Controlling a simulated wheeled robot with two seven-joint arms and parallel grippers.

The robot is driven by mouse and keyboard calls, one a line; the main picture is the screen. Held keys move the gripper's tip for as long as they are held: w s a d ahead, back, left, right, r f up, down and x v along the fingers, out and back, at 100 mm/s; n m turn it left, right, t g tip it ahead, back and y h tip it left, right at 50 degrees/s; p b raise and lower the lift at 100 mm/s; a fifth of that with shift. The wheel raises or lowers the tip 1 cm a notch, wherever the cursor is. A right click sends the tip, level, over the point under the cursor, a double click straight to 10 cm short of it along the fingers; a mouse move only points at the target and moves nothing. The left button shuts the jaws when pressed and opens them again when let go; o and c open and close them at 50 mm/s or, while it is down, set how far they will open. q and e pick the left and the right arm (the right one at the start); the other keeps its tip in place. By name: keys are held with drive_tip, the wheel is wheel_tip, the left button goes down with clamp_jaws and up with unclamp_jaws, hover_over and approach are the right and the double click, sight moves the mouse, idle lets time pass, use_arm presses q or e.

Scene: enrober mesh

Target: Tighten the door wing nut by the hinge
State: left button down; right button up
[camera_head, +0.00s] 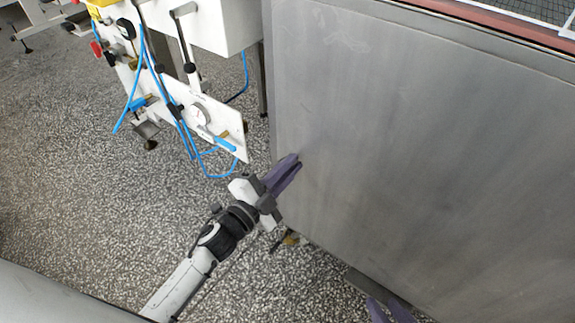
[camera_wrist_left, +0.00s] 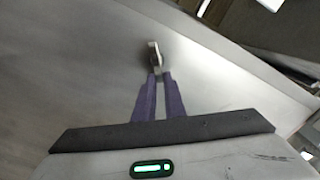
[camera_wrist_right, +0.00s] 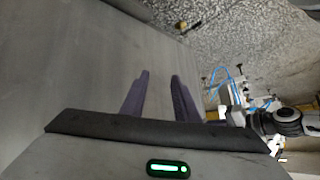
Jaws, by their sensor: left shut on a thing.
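My left gripper (camera_head: 292,163) reaches the left edge of the large grey metal panel (camera_head: 420,140) in the head view. Its purple fingers hide what they hold there. In the left wrist view, my left gripper (camera_wrist_left: 158,78) is shut on a small metal piece, which looks like the wing nut (camera_wrist_left: 154,56), standing out from the grey surface. The nut's lower end is between the fingertips. I cannot make out the hinge. My right gripper (camera_head: 390,310) is low in the head view, partly cut off. In the right wrist view, my right gripper (camera_wrist_right: 160,76) is open and empty beside the panel.
A white machine frame (camera_head: 215,25) with a gauge plate (camera_head: 208,118), levers and blue hoses (camera_head: 185,130) stands left of the panel. A mesh (camera_head: 530,8) shows at the top right.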

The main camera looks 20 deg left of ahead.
use_arm(q)
drive_tip(key=shift+s+d+f+m+b, duration=0.1)
drive_tip(key=shift+d+f+m+b, duration=0.1)
drive_tip(key=shift+m, duration=0.3)
drive_tip(key=shift+s+d+f+m+b, duration=0.1)
drive_tip(key=shift+f+m, duration=0.1)
drive_tip(key=shift+m, duration=0.3)
drive_tip(key=shift+d+f+m+b, duration=0.1)
drive_tip(key=shift+f+m+b, duration=0.15)
drive_tip(key=shift+m, duration=0.55)
drive_tip(key=shift+a+f+m+b, duration=0.1)
drive_tip(key=shift+m+b, duration=0.2)
drive_tip(key=shift+m, duration=0.5)
drive_tip(key=shift+d+f+m+b, duration=0.1)
drive_tip(key=shift+f+m+b, duration=0.15)
drive_tip(key=shift+m, duration=0.55)
use_arm(e)
drive_tip(key=shift+w+a+f+n+g, duration=0.2)
drive_tip(key=shift+a+f+n+g, duration=0.3)
drive_tip(key=shift+a+f, duration=0.15)
drive_tip(key=shift+a, duration=0.1)
use_arm(q)
drive_tip(key=c, duration=1.8)
unclamp_jaws()
drive_tip(key=shift+r, duration=0.1)
drive_tip(key=shift+c, duration=0.2)
use_arm(e)
drive_tip(key=shift+f, duration=0.1)
